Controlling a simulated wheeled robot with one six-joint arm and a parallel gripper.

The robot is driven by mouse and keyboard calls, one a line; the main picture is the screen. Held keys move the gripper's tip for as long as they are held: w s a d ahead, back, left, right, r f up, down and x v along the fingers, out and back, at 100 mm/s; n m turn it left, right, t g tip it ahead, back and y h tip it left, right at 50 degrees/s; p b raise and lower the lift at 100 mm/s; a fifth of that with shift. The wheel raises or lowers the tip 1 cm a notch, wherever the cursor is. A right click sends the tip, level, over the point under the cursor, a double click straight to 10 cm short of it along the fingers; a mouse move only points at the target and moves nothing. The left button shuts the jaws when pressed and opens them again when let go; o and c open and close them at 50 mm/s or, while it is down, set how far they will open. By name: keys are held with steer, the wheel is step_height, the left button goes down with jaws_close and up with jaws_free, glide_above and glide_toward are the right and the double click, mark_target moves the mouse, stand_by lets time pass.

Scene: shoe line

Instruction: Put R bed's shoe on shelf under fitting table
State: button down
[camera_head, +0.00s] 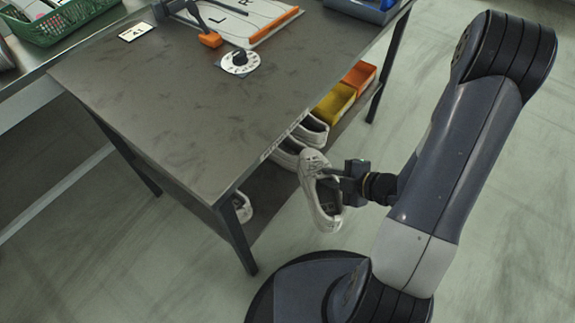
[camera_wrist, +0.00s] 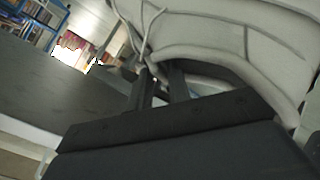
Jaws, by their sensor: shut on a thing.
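My gripper (camera_head: 341,178) is shut on a white-grey shoe (camera_head: 311,170), held tilted with its opening towards the gripper, beside the front edge of the fitting table (camera_head: 165,105). The same shoe fills the upper right of the wrist view (camera_wrist: 215,35), with its laces and collar close to the fingers (camera_wrist: 160,88). Under the tabletop is a shelf (camera_head: 267,208). Several light shoes stand on it: one near the middle (camera_head: 312,131), one just beside the held shoe (camera_head: 286,157), and one near the front leg (camera_head: 242,206). The tabletop partly hides them.
Yellow (camera_head: 335,103) and orange (camera_head: 360,77) bins stand on the shelf. A green basket (camera_head: 60,22) sits at the upper left.

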steer(key=w+a+f+b, duration=0.2)
steer(key=w+a+f, duration=0.1)
steer(key=w+a, duration=0.5)
steer(key=a, duration=0.2)
steer(key=shift+w+a+f+b, duration=0.25)
steer(key=shift+w+a+b, duration=0.05)
steer(key=shift+a+b, duration=0.1)
steer(key=shift+f+b, duration=0.4)
steer(key=shift+b, duration=0.05)
steer(key=shift+f, duration=0.25)
steer(key=c, duration=1.3)
jaws_free()
steer(key=shift+r, duration=0.15)
